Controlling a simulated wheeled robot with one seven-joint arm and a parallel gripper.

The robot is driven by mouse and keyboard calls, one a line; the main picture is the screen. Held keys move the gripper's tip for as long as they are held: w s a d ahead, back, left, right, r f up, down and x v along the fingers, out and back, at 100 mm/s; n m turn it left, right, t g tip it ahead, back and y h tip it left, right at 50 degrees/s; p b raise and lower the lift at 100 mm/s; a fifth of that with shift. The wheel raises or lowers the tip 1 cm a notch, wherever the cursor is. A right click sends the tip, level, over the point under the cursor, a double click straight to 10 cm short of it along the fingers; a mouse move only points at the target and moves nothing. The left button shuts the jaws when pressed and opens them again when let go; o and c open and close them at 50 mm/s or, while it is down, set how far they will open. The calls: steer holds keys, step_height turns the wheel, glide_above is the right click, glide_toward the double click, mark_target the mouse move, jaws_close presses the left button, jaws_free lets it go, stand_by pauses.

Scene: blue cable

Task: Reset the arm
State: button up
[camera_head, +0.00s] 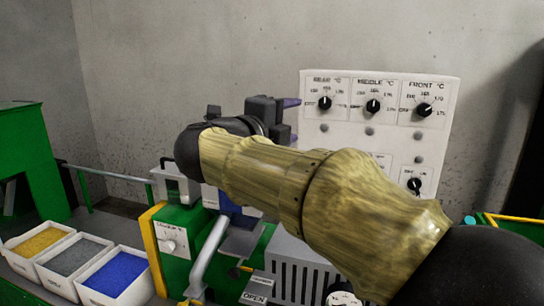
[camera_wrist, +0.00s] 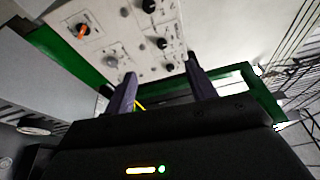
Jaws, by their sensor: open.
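My arm reaches from the lower right across the middle of the head view. My gripper (camera_head: 290,118) is at its far end, in front of the left part of the white control panel (camera_head: 345,140); its purple fingertips point right toward the panel. In the wrist view my gripper (camera_wrist: 160,85) has its two fingers spread apart with nothing between them. The panel (camera_wrist: 112,35) shows beyond the fingers there. The arm hides part of the green machine (camera_head: 178,262) and the lower left of the panel.
Three white bins hold yellow (camera_head: 38,242), grey (camera_head: 75,257) and blue (camera_head: 118,274) granules at the lower left. The panel carries several black knobs, one of them a front knob (camera_head: 424,109). A metal pipe (camera_head: 207,258) rises beside the green machine. A grey wall stands behind.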

steer(key=w+f+n+t+y, duration=0.2)
steer(key=w+f+n+y, duration=0.1)
steer(key=f+n+y, duration=0.4)
steer(key=w+f+n+t+y, duration=0.1)
steer(key=w+f+n+y, duration=0.15)
steer(key=f+n, duration=0.4)
steer(key=s+d+f+n+g+y, duration=0.25)
steer(key=f+n+g, duration=0.25)
steer(key=f+n, duration=0.5)
steer(key=s+d+f+n+g, duration=0.1)
steer(key=s+d+f+g, duration=0.2)
steer(key=s+f, duration=0.4)
steer(key=s+d+f+n+g+h, duration=0.1)
steer(key=s+d+f+g, duration=0.25)
steer(key=s+f, duration=0.35)
steer(key=s+d+f+n+g, duration=0.1)
steer(key=s+d+f+g, duration=0.25)
steer(key=s+f, duration=0.4)
steer(key=w+p+v, duration=0.3)
steer(key=p+v, duration=1)
steer(key=shift+a+r, duration=0.4)
steer(key=shift+r, duration=0.2)
